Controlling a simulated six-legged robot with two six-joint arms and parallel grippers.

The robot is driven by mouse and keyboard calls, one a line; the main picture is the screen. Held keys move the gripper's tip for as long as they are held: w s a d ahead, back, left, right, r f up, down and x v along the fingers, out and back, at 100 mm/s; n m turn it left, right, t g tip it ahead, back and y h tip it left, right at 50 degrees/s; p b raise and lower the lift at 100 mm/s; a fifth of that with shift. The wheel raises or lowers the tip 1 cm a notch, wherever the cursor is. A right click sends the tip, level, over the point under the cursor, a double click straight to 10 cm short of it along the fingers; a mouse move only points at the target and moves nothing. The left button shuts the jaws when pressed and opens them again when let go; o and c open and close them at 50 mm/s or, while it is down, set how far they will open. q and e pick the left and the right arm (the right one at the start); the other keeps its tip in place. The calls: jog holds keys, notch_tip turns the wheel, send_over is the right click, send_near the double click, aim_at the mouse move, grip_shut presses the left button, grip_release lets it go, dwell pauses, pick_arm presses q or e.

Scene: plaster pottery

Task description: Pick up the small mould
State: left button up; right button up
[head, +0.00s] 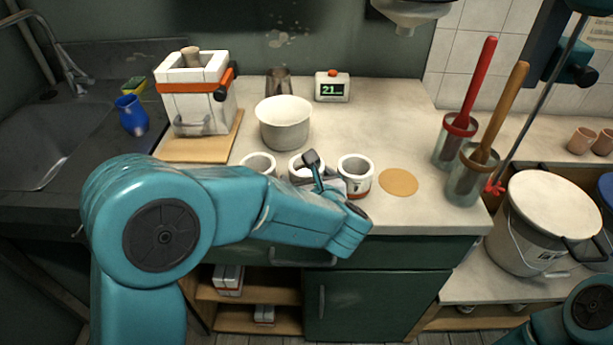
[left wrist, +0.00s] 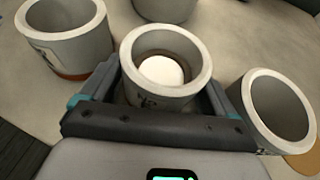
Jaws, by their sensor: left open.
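Three small grey-white moulds stand in a row on the counter: a left one (head: 258,163), a middle one (head: 297,160) partly hidden by my gripper, and a right one (head: 355,172). My left gripper (head: 322,172) is open at the middle mould. In the left wrist view the same mould (left wrist: 166,48) stands upright between the two spread fingers (left wrist: 162,88), with something round and white (left wrist: 161,70) inside. I cannot tell whether the fingers touch its wall. The neighbouring moulds stand outside the fingers, left (left wrist: 65,35) and right (left wrist: 272,108).
A larger pale bowl (head: 284,125) stands behind the row. A tan disc (head: 398,182) lies right of it. A strapped white mould box (head: 196,95), a timer (head: 332,87) and jars with red- and wood-handled tools (head: 465,175) stand around. The counter's back right is clear.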

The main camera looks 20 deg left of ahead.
pick_arm(q)
jog(key=c, duration=1)
jog(key=shift+r, duration=0.2)
